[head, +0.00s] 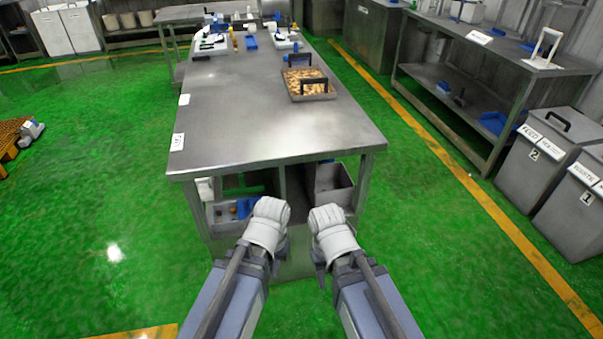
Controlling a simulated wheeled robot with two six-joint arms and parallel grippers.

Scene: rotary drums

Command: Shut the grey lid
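Two grey bins stand at the right edge. The bin marked 2 (534,171) has a flat grey lid (573,127) with a black handle, and it looks down on its rim. The bin marked 1 (572,210) is cut off by the picture edge, so its top shows only in part. I see no lid that is clearly raised. My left gripper (271,207) and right gripper (325,213) are side by side in front of the steel table's near end, far from the bins. Their fingertips point away and are hidden, so I cannot tell whether they are open.
A long steel table (250,120) fills the middle, with a tray of brown pieces (309,87) on it and bins on its lower shelf. A steel bench (510,58) stands at the right. Green floor (430,215) is clear between table and bins.

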